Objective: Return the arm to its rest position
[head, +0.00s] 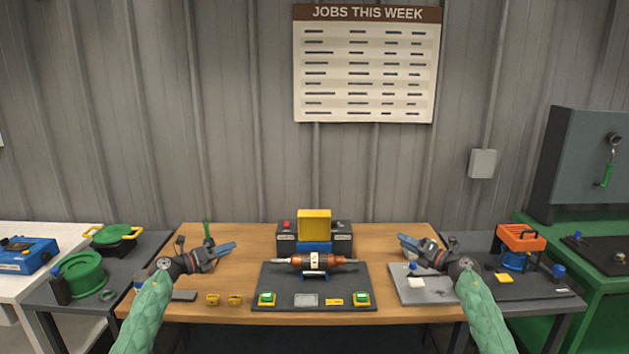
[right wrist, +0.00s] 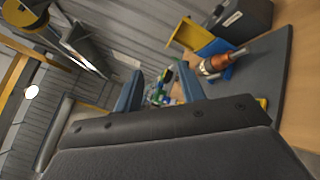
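My left gripper (head: 226,247) is held above the left part of the wooden table, its blue fingers pointing inward. It looks open, with nothing seen in it. My right gripper (head: 408,243) is held above the right part, mirroring the left. Its two blue fingers stand apart and empty in the right wrist view (right wrist: 160,90). The rotor (head: 312,261), copper-orange with a pale middle and a metal shaft, lies level on a blue stand (head: 315,275) on the dark mat (head: 285,284). It also shows in the right wrist view (right wrist: 217,64). Both grippers are clear of it.
A dark machine with a yellow block (head: 314,223) stands behind the rotor. Green buttons are at the mat's front corners. Yellow pieces (head: 234,299) lie left of the mat, and a grey plate (head: 410,292) lies right. Side benches hold green reels (head: 83,274) and an orange-blue device (head: 519,240).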

